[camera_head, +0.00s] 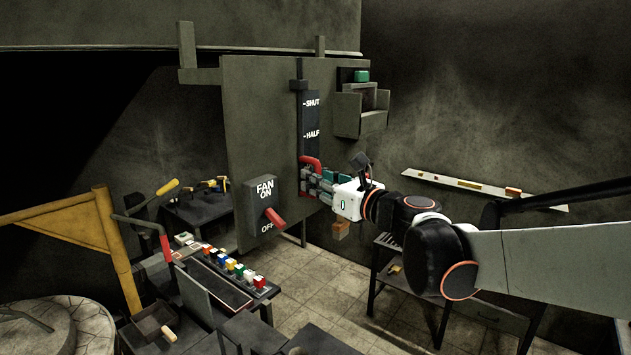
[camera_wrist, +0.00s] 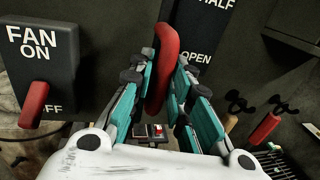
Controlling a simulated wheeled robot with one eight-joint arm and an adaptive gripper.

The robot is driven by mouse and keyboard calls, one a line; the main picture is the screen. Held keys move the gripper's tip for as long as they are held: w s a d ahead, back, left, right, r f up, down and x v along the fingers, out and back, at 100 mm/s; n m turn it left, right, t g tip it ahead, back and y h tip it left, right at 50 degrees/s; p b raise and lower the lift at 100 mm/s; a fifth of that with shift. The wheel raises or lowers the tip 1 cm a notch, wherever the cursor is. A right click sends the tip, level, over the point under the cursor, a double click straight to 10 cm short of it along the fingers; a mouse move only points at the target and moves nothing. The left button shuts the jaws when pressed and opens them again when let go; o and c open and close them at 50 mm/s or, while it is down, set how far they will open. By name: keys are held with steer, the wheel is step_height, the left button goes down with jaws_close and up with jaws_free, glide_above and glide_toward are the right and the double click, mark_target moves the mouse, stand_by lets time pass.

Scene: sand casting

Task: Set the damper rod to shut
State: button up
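The damper rod's red handle (camera_head: 309,161) stands at the lower end of the black scale plate (camera_head: 311,118), below the SHUT and HALF marks. In the wrist view the handle (camera_wrist: 166,62) is beside the OPEN mark. My gripper (camera_head: 316,182) reaches it from the right in the head view. In the wrist view the teal-padded fingers of my gripper (camera_wrist: 163,85) lie on either side of the handle and appear to touch it. The handle's lower part is partly hidden between the fingers.
A fan switch box (camera_head: 261,207) with a red lever is mounted left of the handle. A box with a green top part (camera_head: 361,113) is on the panel's upper right. A bench with coloured blocks (camera_head: 236,270) stands below. Hooks with hanging tools (camera_wrist: 265,125) are at right.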

jaws_close()
step_height(320, 180, up, 14)
steer(key=p, duration=0.7)
steer(key=shift+w+a+r, duration=0.1)
steer(key=shift+w+r, duration=0.15)
steer(key=shift+r, duration=0.15)
steer(key=o, duration=0.5)
jaws_free()
steer(key=shift+o, duration=0.7)
steer(key=shift+s+d+r, duration=0.15)
steer(key=shift+s+d, duration=0.1)
steer(key=shift+s, duration=0.15)
steer(key=shift+w+a, duration=0.2)
steer(key=v, duration=1.2)
